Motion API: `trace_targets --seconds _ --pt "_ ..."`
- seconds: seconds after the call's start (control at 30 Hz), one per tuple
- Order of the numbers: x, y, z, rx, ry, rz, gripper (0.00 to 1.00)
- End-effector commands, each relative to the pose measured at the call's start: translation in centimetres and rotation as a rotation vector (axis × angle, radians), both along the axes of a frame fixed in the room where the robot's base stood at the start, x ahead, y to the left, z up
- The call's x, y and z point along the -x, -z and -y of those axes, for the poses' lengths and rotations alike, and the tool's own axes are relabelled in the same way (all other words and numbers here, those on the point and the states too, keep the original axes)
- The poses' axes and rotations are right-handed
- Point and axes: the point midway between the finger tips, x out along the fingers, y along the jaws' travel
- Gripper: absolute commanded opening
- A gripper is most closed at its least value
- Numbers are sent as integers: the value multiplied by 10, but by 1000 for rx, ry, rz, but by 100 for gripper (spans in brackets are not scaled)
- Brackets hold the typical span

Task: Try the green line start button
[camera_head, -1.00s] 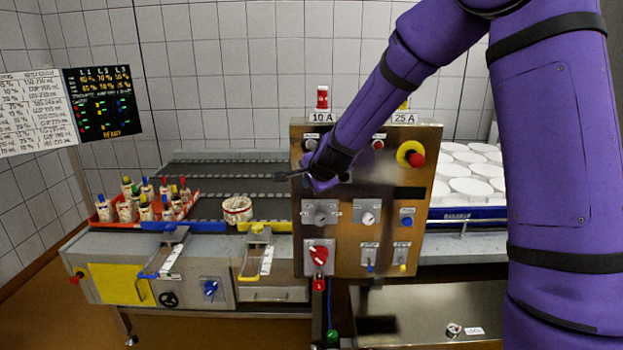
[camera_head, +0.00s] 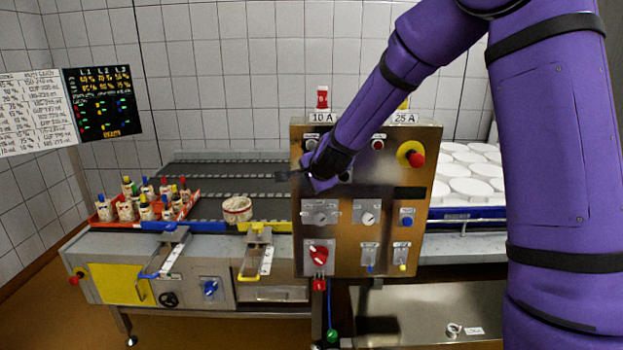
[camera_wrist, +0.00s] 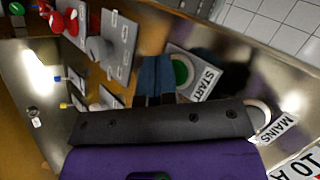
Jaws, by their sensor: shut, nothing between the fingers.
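The green start button (camera_wrist: 180,72) shows in the wrist view on a grey plate, just right of my fingertips and partly covered by them. A START label (camera_wrist: 205,83) is beside it. My gripper (camera_wrist: 155,62) is shut and empty, its dark blue fingertips close to the button; I cannot tell whether they touch it. In the head view my gripper (camera_head: 312,184) is in front of the upper left of the steel control panel (camera_head: 385,262) and hides the start button there.
The panel also carries a red emergency knob (camera_head: 416,159), a red rotary switch (camera_head: 319,255) and a blue button (camera_head: 407,221). A MAINS label (camera_wrist: 275,128) is near my gripper. A conveyor (camera_head: 265,206) with a white tub (camera_head: 237,209) runs left; white moulds (camera_head: 470,188) stand right.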

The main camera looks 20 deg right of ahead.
Motion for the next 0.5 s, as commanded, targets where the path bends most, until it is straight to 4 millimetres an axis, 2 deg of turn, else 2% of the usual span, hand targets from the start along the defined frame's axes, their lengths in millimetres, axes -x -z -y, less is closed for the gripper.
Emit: trace_targets --seconds 0.3,0.5 --pt "13 0 -4 1 1 0 0" --pt "14 0 -4 1 1 0 0"
